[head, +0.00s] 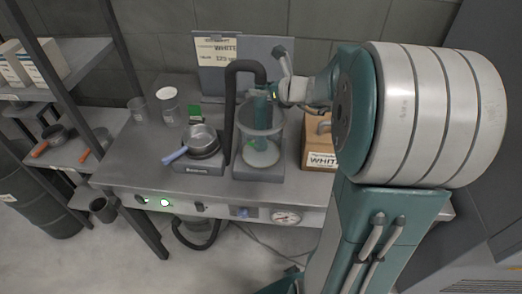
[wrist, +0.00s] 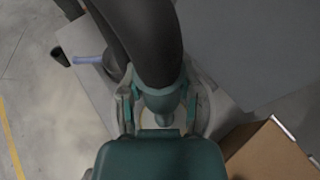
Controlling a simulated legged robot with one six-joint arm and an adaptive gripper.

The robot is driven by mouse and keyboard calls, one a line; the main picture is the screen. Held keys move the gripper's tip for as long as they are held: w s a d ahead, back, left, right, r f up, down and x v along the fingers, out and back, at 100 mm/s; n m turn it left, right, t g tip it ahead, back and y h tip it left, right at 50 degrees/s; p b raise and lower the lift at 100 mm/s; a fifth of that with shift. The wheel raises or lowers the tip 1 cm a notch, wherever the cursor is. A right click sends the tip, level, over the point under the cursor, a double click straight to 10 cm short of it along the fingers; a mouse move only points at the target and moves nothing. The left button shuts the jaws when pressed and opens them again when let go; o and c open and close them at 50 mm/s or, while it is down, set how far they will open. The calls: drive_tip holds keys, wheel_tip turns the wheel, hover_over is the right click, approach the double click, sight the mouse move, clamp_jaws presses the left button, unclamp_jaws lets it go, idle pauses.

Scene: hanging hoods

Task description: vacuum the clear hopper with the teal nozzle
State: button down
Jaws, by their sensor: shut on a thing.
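The clear hopper (head: 272,128) is a see-through bucket on a grey base on the metal bench. Pale material and a spot of green show low inside it. The teal nozzle (head: 262,108) hangs upright on a thick black hose (head: 230,110), with its lower part within the hopper's outline. My gripper (head: 272,90) is above the hopper's rim, shut on the nozzle. In the wrist view the nozzle (wrist: 160,101) sits between my fingers under the hose.
A pan with a blue handle (head: 203,138) stands on a grey block left of the hopper. A wooden box (head: 317,147) labelled WHITE stands close on the right. Two cups (head: 168,105) are at the back left. The bench's front left is clear.

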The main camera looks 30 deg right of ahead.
wheel_tip(320, 180, up, 18)
drive_tip(key=shift+f, duration=0.2)
idle(1.8)
idle(0.4)
